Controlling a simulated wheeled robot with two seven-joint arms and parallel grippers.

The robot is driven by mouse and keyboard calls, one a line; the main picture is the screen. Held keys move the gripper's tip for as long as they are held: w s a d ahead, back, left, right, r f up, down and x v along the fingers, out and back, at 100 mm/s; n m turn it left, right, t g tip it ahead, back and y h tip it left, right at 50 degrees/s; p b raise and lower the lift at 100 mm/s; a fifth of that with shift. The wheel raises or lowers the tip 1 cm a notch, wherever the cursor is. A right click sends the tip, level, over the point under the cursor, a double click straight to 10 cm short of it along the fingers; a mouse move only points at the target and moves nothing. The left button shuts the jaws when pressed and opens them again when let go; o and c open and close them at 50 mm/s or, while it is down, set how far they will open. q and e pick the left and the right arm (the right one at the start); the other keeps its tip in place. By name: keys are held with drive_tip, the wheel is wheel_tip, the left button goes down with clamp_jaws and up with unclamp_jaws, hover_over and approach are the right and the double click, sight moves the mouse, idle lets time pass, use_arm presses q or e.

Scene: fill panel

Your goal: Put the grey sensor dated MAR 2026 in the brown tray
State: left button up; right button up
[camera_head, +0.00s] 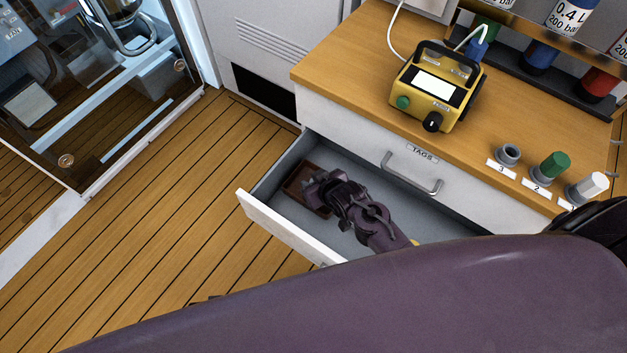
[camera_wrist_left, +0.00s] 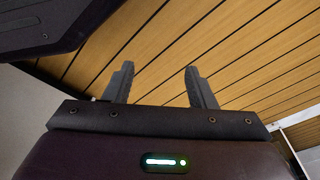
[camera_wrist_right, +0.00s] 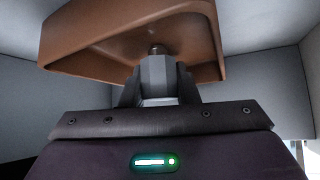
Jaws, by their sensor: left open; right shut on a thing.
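The brown tray (camera_head: 291,185) lies in the open drawer, at its left end. In the right wrist view the tray (camera_wrist_right: 95,35) fills the area just beyond the fingers. My right gripper (camera_head: 322,186) is inside the drawer, over the tray's right part. It is shut on a grey faceted sensor (camera_wrist_right: 157,78), which points toward the tray's inside. I cannot tell whether the sensor touches the tray. No date is legible on it. My left gripper (camera_wrist_left: 159,82) is open and empty above the wooden floor.
The drawer (camera_head: 280,232) is pulled out beneath the wooden counter (camera_head: 345,62). On the counter stand a yellow device (camera_head: 436,88), a grey ring-shaped piece (camera_head: 508,154), a green-topped piece (camera_head: 553,166) and a white-topped piece (camera_head: 590,187). A glass-fronted cabinet is at left.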

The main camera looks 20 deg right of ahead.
drive_tip(key=o, duration=0.9)
drive_tip(key=shift+f, duration=0.15)
use_arm(q)
drive_tip(key=shift+w+r, duration=0.1)
drive_tip(key=shift+w, duration=0.05)
use_arm(e)
drive_tip(key=shift+o, duration=0.2)
drive_tip(key=shift+r, duration=0.25)
use_arm(q)
drive_tip(key=s+f+p, duration=0.1)
drive_tip(key=s, duration=0.2)
drive_tip(key=s+a+f+p, duration=0.1)
drive_tip(key=s, duration=0.1)
drive_tip(key=shift+f+p, duration=0.3)
drive_tip(key=shift+f, duration=0.05)
use_arm(e)
drive_tip(key=v, duration=1.1)
drive_tip(key=shift+s+r, duration=0.25)
drive_tip(key=shift+s, duration=0.1)
